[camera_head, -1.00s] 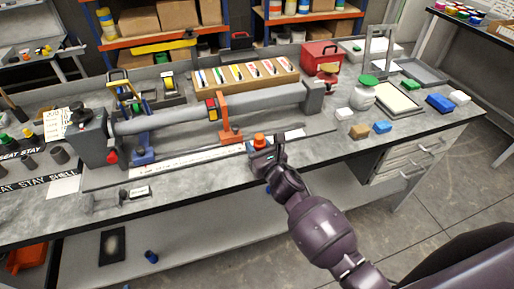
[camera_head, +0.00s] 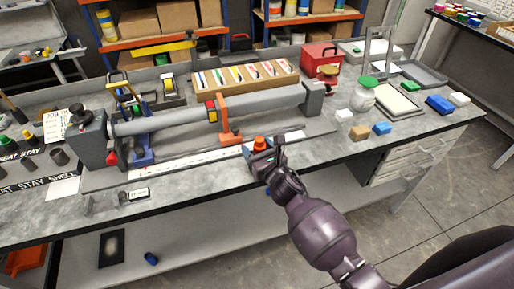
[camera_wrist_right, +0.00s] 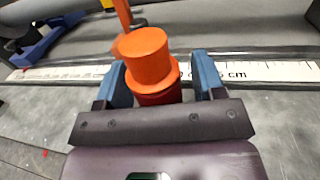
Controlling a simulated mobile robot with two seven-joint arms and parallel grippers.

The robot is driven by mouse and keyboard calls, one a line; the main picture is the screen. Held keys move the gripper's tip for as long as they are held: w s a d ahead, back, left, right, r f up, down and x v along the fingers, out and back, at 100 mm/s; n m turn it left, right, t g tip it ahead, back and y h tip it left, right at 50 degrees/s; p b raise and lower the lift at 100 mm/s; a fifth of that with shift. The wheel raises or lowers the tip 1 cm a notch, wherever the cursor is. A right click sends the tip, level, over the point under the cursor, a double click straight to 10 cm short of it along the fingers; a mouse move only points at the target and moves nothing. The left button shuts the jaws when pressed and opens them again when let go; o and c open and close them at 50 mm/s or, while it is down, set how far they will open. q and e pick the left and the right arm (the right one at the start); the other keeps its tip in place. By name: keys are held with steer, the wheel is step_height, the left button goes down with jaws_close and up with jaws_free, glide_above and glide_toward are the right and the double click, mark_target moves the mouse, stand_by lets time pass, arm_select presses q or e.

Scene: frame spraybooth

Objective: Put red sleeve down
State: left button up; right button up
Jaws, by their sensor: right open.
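The red sleeve (camera_wrist_right: 158,98) shows in the right wrist view as a short red band under a stepped orange top (camera_wrist_right: 148,58); I cannot tell whether the two are one piece. In the head view the orange-red top (camera_head: 259,143) stands upright near the bench's front edge. My right gripper (camera_head: 263,160) is there too. In the right wrist view its two blue fingers (camera_wrist_right: 160,80) are open, one on each side of the red sleeve. The sleeve's lower end is hidden by the gripper. My left gripper is not in view.
A long grey tube (camera_head: 180,118) lies across supports behind the gripper, with an orange upright (camera_head: 226,122) close by. A white scale strip (camera_head: 190,161) runs along the bench. Small blocks (camera_head: 382,128) stand to the right. The bench front (camera_head: 200,195) left of the gripper is mostly clear.

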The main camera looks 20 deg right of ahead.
steer(key=s+d, duration=0.2)
steer(key=s, duration=0.9)
steer(key=shift+s+d+b, duration=0.15)
steer(key=shift+s+b, duration=0.15)
steer(key=shift+s, duration=0.1)
steer(key=s+d+f+n+g+h, duration=0.1)
steer(key=s+d+f+n+g, duration=0.1)
steer(key=n, duration=0.9)
steer(key=s+d+f+n+g+h, duration=0.1)
steer(key=s+d+f+n, duration=0.3)
steer(key=s+n, duration=0.4)
steer(key=s+d+f+n+g+h, duration=0.1)
steer(key=s+f+n, duration=0.4)
steer(key=n, duration=1)
steer(key=shift+s+d+f+n+g+h, duration=0.2)
steer(key=shift+d+f+n+g+h, duration=0.15)
steer(key=shift+d+g, duration=0.65)
